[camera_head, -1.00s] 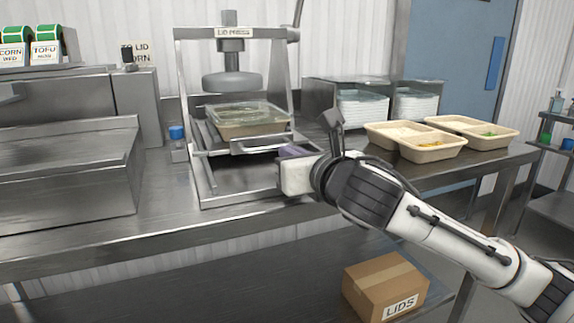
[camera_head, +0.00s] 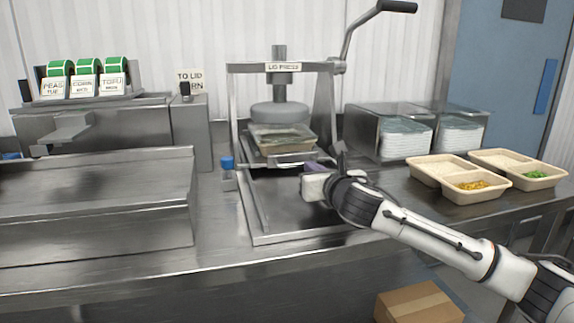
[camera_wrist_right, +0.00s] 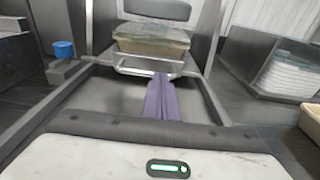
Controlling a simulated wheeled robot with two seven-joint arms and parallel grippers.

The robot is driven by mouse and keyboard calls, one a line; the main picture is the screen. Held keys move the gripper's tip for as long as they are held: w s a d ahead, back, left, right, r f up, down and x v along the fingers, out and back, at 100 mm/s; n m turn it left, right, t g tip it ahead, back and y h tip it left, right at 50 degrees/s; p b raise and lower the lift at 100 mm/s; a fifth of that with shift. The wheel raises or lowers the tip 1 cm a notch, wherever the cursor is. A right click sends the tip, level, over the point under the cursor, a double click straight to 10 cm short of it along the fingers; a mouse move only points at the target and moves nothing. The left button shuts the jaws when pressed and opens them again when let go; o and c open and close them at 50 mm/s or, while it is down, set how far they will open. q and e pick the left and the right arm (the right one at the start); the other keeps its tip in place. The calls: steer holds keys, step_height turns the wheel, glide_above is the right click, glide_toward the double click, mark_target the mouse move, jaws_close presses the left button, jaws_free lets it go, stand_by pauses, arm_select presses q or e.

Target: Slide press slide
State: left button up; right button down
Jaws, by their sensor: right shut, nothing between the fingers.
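The lid press (camera_head: 282,68) stands on the steel counter with its round grey plate (camera_head: 279,115) raised above a lidded tray. The tan tray with a clear lid (camera_head: 284,143) sits on the press slide (camera_head: 290,160), under the plate. It also shows in the right wrist view (camera_wrist_right: 152,38). My right gripper (camera_head: 308,168) is in front of the slide. Its purple fingers (camera_wrist_right: 161,97) are shut and empty, with their tips close to the slide's front handle (camera_wrist_right: 150,67). I cannot tell if they touch it. My left gripper is not in view.
Open tan trays with corn (camera_head: 478,186) and peas (camera_head: 538,175) stand at the right. Clear bins of lids (camera_head: 407,138) stand behind them. Label rolls (camera_head: 88,68) are at the back left. A cardboard box (camera_head: 420,303) is below.

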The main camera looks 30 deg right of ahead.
steer(key=shift+w+d, duration=0.15)
steer(key=shift+d, duration=0.1)
steer(key=shift+r, duration=0.1)
steer(key=p+v, duration=0.1)
steer(key=v, duration=0.9)
steer(key=shift+a, duration=0.2)
steer(key=shift+s, duration=0.25)
